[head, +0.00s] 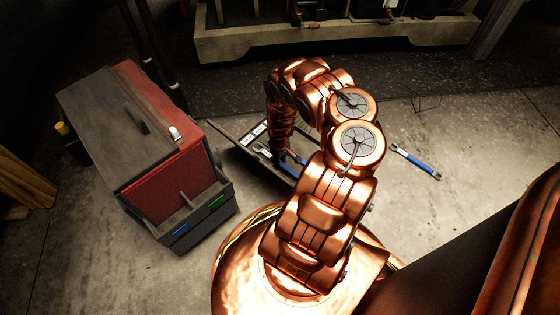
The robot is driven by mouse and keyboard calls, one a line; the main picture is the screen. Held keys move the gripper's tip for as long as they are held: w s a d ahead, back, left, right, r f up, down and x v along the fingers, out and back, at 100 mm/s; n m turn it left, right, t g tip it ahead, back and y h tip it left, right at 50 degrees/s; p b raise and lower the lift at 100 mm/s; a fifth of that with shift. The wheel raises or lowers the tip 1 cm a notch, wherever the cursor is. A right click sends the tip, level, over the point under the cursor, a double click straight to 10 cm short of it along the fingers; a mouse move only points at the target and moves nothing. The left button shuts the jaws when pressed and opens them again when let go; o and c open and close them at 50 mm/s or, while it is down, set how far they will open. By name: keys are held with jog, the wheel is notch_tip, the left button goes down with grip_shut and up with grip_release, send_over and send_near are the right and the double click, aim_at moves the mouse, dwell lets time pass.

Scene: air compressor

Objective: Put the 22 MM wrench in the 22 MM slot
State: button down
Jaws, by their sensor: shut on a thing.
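My gripper (284,154) points down over a dark slotted tray (232,137) on the floor, right of the toolbox. It is shut on a blue-handled wrench (292,158), seen only in part beside the fingers. My arm hides the right part of the tray and of this wrench. White labels show on the tray, but I cannot read them, so I cannot tell which slot is 22 MM. I cannot tell whether the wrench touches the tray. Another blue-handled wrench (416,162) lies on the floor to the right; its size is unreadable.
A red and dark grey toolbox (150,150) stands left of the tray. A pale machine base (330,40) runs along the back, with a dark mat (400,73) before it. The concrete floor is clear around the right wrench.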

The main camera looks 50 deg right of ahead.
jog(key=shift+f+b, duration=0.35)
jog(key=shift+f, duration=0.2)
jog(key=c, duration=0.9)
grip_release()
jog(key=shift+o, duration=0.2)
jog(key=shift+d+r, duration=0.15)
jog(key=shift+r, duration=1.5)
notch_tip(320, 180, up, 9)
jog(key=shift+f, duration=0.1)
